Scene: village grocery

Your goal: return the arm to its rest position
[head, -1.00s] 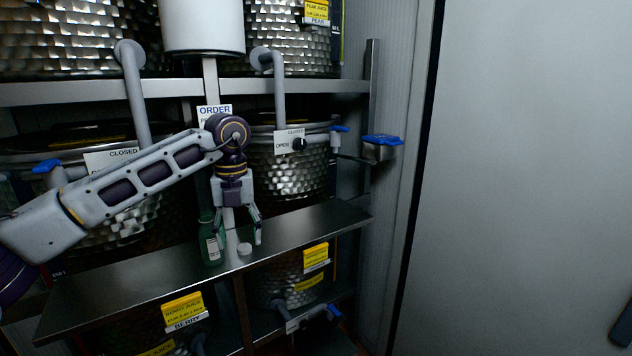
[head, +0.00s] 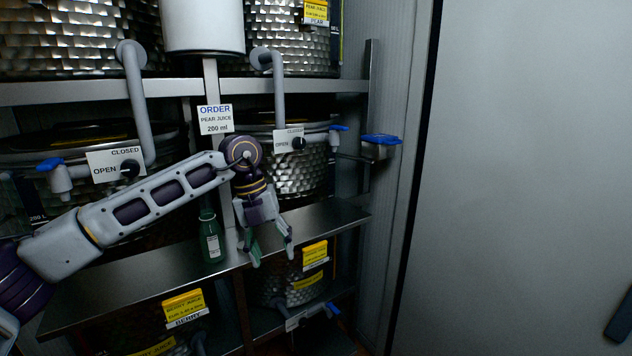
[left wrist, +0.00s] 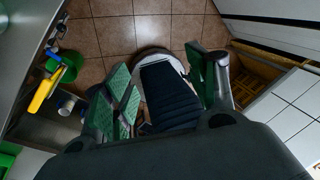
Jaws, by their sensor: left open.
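My left arm reaches in from the left in the head view. Its left gripper (head: 272,258) points down, open and empty, in front of the front edge of the metal shelf (head: 140,278). A green bottle (head: 211,240) with a pale label stands upright on the shelf just left of the gripper, apart from it. In the left wrist view the two green-padded fingers of the left gripper (left wrist: 165,95) are spread with nothing held between them. My right gripper is not in view.
Steel drums with blue-handled taps (head: 50,165) stand behind and above the shelf. An order sign (head: 214,119) reads pear juice 200 ml. Yellow price cards (head: 183,305) hang below. A grey wall panel (head: 520,180) fills the right. The wrist view shows tiled floor (left wrist: 110,35).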

